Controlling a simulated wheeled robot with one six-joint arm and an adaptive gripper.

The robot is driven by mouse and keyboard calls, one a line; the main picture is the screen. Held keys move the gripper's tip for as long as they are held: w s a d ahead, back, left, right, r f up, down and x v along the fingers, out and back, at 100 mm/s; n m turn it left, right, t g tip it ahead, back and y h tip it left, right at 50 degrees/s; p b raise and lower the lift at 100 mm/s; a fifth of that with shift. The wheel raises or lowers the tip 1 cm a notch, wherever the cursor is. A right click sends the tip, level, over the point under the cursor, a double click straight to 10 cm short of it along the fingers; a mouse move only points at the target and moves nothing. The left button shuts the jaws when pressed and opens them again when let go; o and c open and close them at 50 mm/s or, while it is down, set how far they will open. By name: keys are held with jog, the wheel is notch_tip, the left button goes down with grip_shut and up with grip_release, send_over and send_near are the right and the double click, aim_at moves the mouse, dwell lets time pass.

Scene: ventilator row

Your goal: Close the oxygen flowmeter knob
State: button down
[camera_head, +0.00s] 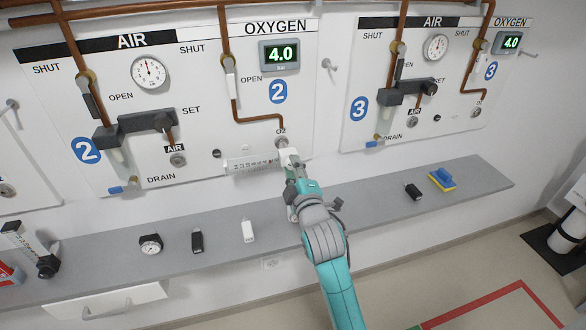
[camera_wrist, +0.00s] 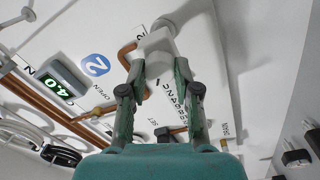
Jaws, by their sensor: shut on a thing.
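The oxygen flowmeter (camera_head: 250,163) is plugged in at the O2 outlet (camera_head: 281,142) of panel 2. Its scale tube lies sideways, pointing left. My gripper (camera_head: 291,168) is at the flowmeter's right end, just below the outlet. In the wrist view, my gripper's two fingers (camera_wrist: 156,82) close from both sides on the white round knob (camera_wrist: 157,68), under the white flowmeter body (camera_wrist: 152,44). The fingers partly cover the knob and the tube. I cannot read the knob's turn or the float's height. The oxygen display (camera_head: 279,54) reads 4.0.
A grey shelf (camera_head: 330,197) runs below the panels. It carries a gauge (camera_head: 150,245), a black valve (camera_head: 197,242), a white valve (camera_head: 248,231), another flowmeter (camera_head: 30,247) and a blue-yellow sponge (camera_head: 442,180). Copper pipes (camera_head: 229,30) run above. Panel 3 (camera_head: 350,135) stands to the right.

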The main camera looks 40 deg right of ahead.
jog(key=n, duration=0.7)
jog(key=shift+f, duration=0.1)
dwell(0.5)
jog(key=c, duration=0.8)
grip_release()
jog(key=shift+y, duration=0.3)
jog(key=v, duration=1.2)
